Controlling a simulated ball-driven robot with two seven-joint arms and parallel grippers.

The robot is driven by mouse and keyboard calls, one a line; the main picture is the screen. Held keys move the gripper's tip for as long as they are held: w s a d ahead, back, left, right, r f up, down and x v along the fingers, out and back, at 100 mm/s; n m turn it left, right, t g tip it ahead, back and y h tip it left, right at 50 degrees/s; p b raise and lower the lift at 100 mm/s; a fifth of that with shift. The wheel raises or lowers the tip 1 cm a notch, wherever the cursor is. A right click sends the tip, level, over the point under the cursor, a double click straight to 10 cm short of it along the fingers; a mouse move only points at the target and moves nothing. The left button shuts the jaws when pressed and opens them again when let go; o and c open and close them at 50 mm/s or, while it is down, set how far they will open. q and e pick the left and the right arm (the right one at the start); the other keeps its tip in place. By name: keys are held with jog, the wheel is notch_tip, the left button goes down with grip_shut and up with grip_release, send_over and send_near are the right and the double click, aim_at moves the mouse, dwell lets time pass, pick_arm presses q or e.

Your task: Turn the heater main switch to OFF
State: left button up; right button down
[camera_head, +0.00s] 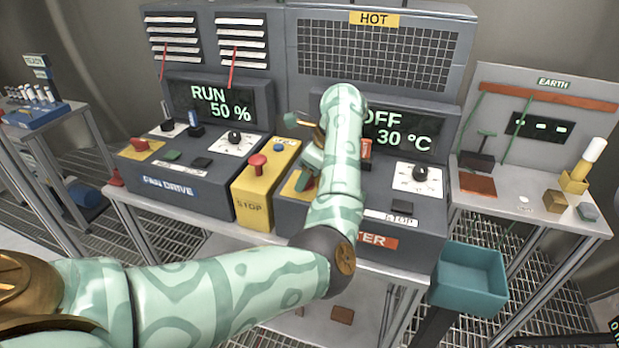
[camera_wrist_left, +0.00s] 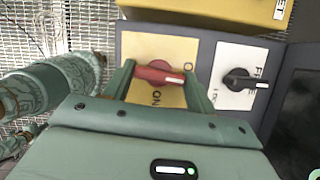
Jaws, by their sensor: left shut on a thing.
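The heater panel (camera_head: 345,215) is the grey console in the middle, and its display (camera_head: 400,132) reads OFF and 30 °C. My left arm reaches across it and hides much of its left side. In the left wrist view the red switch handle (camera_wrist_left: 158,74) sits on a yellow plate (camera_wrist_left: 172,98) with partly covered lettering, including ON. The handle lies crosswise, its white mark toward the right. My left gripper (camera_wrist_left: 160,84) is shut on this handle, one finger on each side; in the head view the gripper (camera_head: 306,168) is partly hidden by my wrist.
A black knob on a white plate (camera_wrist_left: 230,98) sits close beside the right finger. A yellow STOP box (camera_head: 262,185) adjoins the heater panel, with the fan drive console (camera_head: 180,180) beyond. A teal bin (camera_head: 470,280) stands in front at right, near the earth table (camera_head: 530,205).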

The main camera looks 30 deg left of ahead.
pick_arm(q)
jog(key=shift+w+n+g, duration=0.1)
jog(key=shift+n+g, duration=0.2)
jog(key=shift+n, duration=0.3)
jog(key=shift+n+b, duration=0.3)
jog(key=o, duration=1)
jog(key=shift+r, duration=0.1)
jog(key=p+v, duration=0.3)
jog(key=v, duration=1.3)
jog(key=shift+w+r, duration=0.1)
jog(key=shift+a, duration=0.1)
